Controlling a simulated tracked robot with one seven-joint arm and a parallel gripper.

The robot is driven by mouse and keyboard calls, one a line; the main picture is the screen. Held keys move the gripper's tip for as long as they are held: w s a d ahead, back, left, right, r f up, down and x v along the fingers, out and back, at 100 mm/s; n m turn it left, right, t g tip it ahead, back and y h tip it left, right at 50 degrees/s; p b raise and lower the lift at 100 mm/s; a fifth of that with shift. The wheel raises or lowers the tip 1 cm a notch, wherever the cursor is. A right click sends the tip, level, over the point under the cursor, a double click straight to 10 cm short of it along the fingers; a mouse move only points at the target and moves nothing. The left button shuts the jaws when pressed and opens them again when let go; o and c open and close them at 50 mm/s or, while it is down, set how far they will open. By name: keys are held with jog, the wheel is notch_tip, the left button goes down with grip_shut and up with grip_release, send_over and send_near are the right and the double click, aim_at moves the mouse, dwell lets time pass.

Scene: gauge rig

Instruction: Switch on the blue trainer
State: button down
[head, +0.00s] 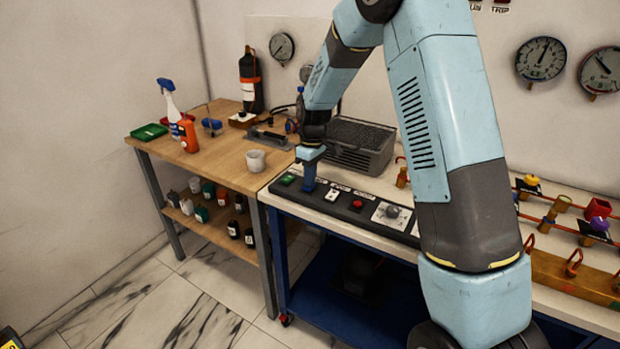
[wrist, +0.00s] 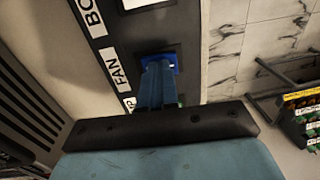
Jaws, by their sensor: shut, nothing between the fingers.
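The blue-framed trainer bench (head: 283,262) has a black control strip (head: 340,203) along its front edge. The strip holds a green control (head: 287,179), a white switch plate (head: 331,195), a red button (head: 357,204) and a grey knob on a light plate (head: 391,213). My gripper (head: 309,187) is shut and empty, pointing down at the strip between the green control and the white plate. In the wrist view its blue fingers (wrist: 158,80) reach the strip beside a "FAN" label (wrist: 117,69).
A grey ribbed box (head: 358,147) stands behind the strip. A wooden table (head: 205,150) to the left carries a white cup (head: 256,160), a spray bottle (head: 169,105) and an orange bottle (head: 188,135). Pipes with coloured valves are at right. The floor in front is clear.

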jog(key=shift+r, duration=0.15)
notch_tip(320, 180, up, 14)
jog(key=w+d, duration=0.1)
jog(key=shift+w+f, duration=0.2)
jog(key=shift+f, duration=0.05)
dwell(0.3)
jog(key=shift+s+a, duration=0.45)
jog(key=shift+a, duration=0.05)
jog(key=shift+f, duration=0.15)
jog(key=f, duration=0.4)
jog(key=s+f, duration=0.1)
jog(key=f, duration=0.4)
jog(key=a+f, duration=0.1)
jog(key=f, duration=0.3)
jog(key=shift+s+f, duration=0.2)
jog(key=shift+f, duration=0.15)
